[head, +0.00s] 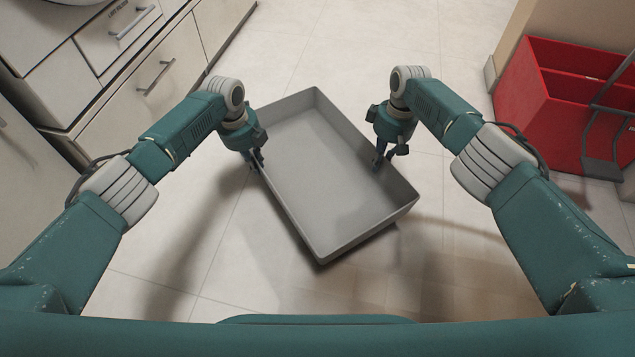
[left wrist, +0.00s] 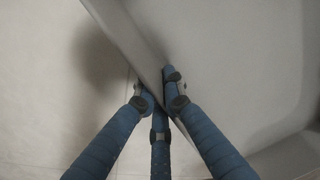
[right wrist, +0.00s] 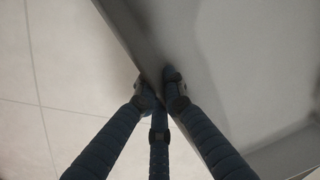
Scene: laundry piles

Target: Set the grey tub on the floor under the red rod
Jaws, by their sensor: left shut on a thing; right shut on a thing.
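The grey tub (head: 325,190) is an empty, shallow rectangular tray in the middle of the head view, turned at an angle. My left gripper (head: 256,161) is shut on its left wall, and my right gripper (head: 381,160) is shut on its right wall. The left wrist view shows the fingers (left wrist: 160,92) on both sides of the tub's wall (left wrist: 125,30). The right wrist view shows the same grip by the fingers (right wrist: 160,90) on the wall (right wrist: 128,30). Shadows beside the tub suggest it hangs above the floor (head: 270,60). No red rod is in view.
White drawer cabinets (head: 150,75) stand along the left. A red open box (head: 560,100) stands at the right by a beige panel (head: 540,35), with a dark metal frame (head: 603,140) in front. The tiled floor beyond the tub is clear.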

